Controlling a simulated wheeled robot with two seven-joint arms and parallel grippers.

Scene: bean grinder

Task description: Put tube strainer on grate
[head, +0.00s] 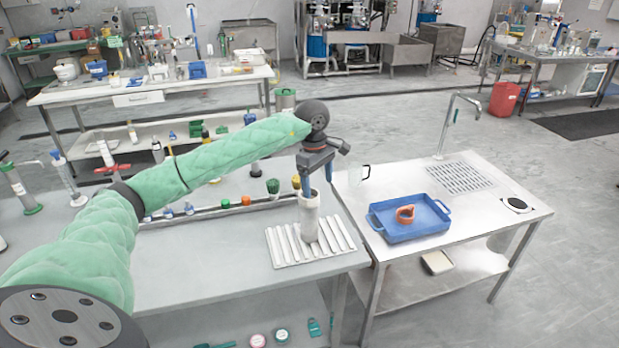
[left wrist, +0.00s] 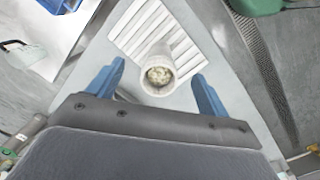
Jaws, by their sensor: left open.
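The tube strainer, a white upright cylinder (head: 310,224), stands on the white slatted grate (head: 282,249) on the grey table. In the left wrist view its open round top (left wrist: 158,73) shows pale, lumpy contents, and the grate (left wrist: 150,25) lies behind it. My left gripper (head: 305,184) points down at the top of the tube. In the left wrist view its two blue fingers (left wrist: 157,85) are apart, one on each side of the tube, with a gap on both sides. My right gripper is not in view.
A rack strip with small bottles (head: 225,205) runs left of the grate.

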